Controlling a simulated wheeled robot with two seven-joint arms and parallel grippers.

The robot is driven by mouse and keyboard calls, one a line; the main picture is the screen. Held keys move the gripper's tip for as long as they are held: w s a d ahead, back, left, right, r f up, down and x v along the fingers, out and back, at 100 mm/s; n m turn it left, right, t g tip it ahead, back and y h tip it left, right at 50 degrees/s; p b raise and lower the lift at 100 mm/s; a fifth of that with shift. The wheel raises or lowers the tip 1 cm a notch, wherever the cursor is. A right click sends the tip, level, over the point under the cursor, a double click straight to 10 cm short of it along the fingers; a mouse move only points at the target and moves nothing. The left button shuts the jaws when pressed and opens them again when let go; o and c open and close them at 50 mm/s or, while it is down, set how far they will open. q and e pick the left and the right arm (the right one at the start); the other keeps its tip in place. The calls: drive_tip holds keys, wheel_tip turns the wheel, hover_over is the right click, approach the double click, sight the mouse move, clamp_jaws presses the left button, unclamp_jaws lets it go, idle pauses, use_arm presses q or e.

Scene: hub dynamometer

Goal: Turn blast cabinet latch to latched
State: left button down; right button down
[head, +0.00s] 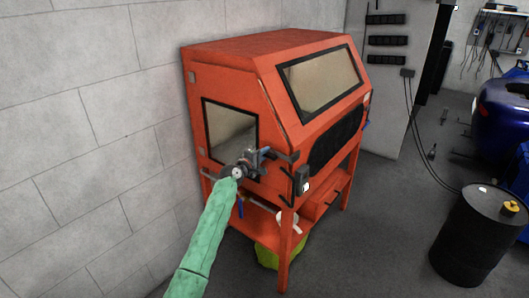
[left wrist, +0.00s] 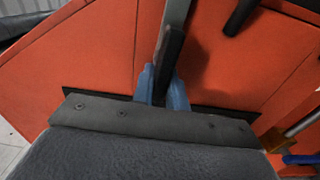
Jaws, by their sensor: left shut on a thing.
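The orange-red blast cabinet (head: 215,60) stands against the grey block wall in the head view. Its latch (head: 284,155) is a dark lever at the near front corner, below the sloped window. My left gripper (head: 265,154) reaches the latch from the left on my green-sleeved arm. In the left wrist view its blue fingers (left wrist: 163,88) are shut on the dark latch lever (left wrist: 169,55), close to the orange panel. The fingers and wrist hide part of the latch. I cannot tell from these views whether it is latched. My right gripper is not in view.
A second black handle (left wrist: 241,17) lies near the latch. A black drum (head: 472,235) stands at right. The floor between is open.

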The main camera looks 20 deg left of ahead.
use_arm(q)
drive_tip(key=shift+f+n, duration=0.1)
drive_tip(key=shift+n, duration=0.3)
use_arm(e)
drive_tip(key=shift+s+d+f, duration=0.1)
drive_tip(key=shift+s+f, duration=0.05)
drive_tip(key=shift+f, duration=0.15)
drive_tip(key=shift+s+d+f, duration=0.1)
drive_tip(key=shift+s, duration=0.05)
use_arm(q)
drive_tip(key=c, duration=1.4)
unclamp_jaws()
